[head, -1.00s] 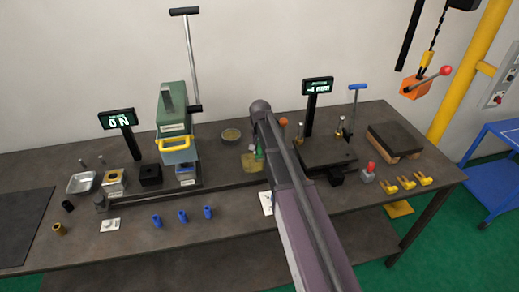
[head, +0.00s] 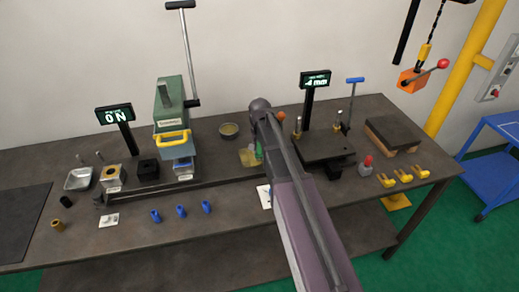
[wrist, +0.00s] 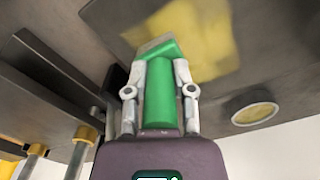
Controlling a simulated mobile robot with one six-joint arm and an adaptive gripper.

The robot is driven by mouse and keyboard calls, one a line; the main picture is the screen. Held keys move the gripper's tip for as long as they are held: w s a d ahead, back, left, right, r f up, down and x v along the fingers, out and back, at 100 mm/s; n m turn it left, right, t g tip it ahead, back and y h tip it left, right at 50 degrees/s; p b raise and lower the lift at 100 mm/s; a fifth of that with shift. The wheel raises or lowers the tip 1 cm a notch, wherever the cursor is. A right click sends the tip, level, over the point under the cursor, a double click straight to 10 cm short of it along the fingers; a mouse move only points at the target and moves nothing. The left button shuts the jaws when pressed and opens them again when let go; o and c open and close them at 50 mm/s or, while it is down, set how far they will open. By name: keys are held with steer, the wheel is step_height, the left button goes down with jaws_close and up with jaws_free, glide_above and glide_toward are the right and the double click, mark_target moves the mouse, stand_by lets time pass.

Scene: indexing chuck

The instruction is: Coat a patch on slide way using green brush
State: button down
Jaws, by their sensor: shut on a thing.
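My gripper (wrist: 160,98) is shut on the green brush (wrist: 160,95), which lies between its two fingers. The brush's head points at a yellow patch (wrist: 196,42) on a flat grey plate (wrist: 262,32). The brush tip overlaps the patch's edge in the wrist view; I cannot tell whether it touches. In the head view the patch (head: 248,158) shows on the bench just left of my arm, and a little of the green brush (head: 259,151) shows beside it. My arm hides the fingers there. I cannot tell for sure which surface is the slide way.
A round tin with yellowish contents (head: 229,130) stands behind the patch, also in the wrist view (wrist: 254,111). A green press (head: 171,105) stands left. A dark fixture (head: 325,148) with posts stands right. Several blue cylinders (head: 181,211) lie near the front edge.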

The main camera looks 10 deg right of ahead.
steer(key=shift+s, duration=1.75)
steer(key=shift+r+p, duration=2.95)
steer(key=shift+r, duration=0.05)
steer(key=shift+r+p, duration=1.5)
